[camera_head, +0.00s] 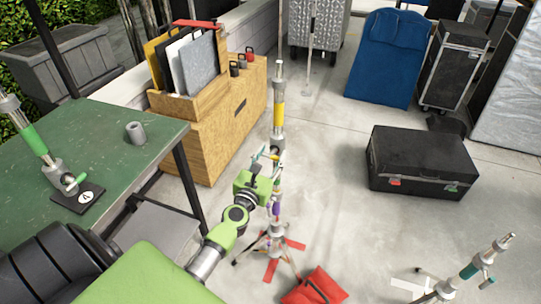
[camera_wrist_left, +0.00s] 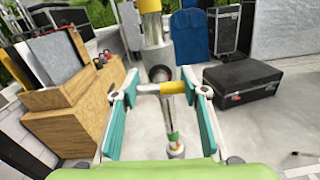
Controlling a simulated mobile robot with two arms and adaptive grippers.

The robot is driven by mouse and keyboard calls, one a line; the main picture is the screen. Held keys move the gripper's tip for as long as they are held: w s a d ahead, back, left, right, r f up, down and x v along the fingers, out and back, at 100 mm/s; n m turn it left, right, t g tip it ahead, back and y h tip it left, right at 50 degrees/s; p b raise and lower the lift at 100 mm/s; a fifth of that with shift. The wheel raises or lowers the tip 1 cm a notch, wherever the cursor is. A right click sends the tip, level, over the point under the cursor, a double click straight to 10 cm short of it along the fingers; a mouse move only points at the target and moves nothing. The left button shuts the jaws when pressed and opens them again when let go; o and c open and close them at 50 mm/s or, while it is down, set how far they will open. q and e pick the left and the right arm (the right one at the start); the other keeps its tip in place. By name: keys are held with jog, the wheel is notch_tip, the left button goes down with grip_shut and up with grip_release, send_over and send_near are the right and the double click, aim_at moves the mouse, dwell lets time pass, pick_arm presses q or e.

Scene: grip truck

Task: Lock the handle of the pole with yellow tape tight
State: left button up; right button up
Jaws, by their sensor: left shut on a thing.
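The pole with yellow tape (camera_head: 278,116) stands upright on a stand on the floor near the middle of the head view. Its yellow band also shows at the top of the left wrist view (camera_wrist_left: 149,5). Its handle (camera_wrist_left: 165,88), a light bar with an orange-tan part, lies across the space between my left fingertips in the wrist view. My right gripper is not in view.
A green table (camera_head: 100,130) with a green-taped pole (camera_head: 34,140) stands at left. A wooden box (camera_head: 215,135) is left of the pole, a black case (camera_head: 420,155) right. A red sandbag (camera_head: 316,287) and another pole (camera_head: 470,270) are in front.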

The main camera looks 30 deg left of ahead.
pick_arm(q)
jog(key=m, duration=0.4)
jog(key=shift+d, duration=0.15)
jog(key=m+p, duration=0.1)
jog(key=m, duration=0.4)
jog(key=shift+d+f, duration=0.1)
jog(key=m+p, duration=0.1)
jog(key=m, duration=0.3)
jog(key=shift+f, duration=0.1)
jog(key=m+p, duration=0.1)
jog(key=m, duration=0.3)
jog(key=shift+w, duration=0.1)
jog(key=m+p, duration=0.1)
jog(key=m, duration=0.3)
jog(key=shift+f+m, duration=0.15)
jog(key=shift+m, duration=0.15)
jog(key=m+p, duration=0.1)
jog(key=m, duration=0.2)
jog(key=shift+f+m+p, duration=0.1)
jog(key=shift+m+p, duration=0.2)
jog(key=m, duration=0.3)
jog(key=shift+m+p, duration=0.3)
jog(key=shift+p, duration=0.1)
jog(key=shift+a+m+p, duration=0.15)
jog(key=shift+m+p, duration=0.05)
jog(key=shift+m, duration=0.75)
jog(key=shift+a+m+p, duration=0.1)
jog(key=shift+m+p, duration=0.05)
jog(key=shift+m, duration=0.8)
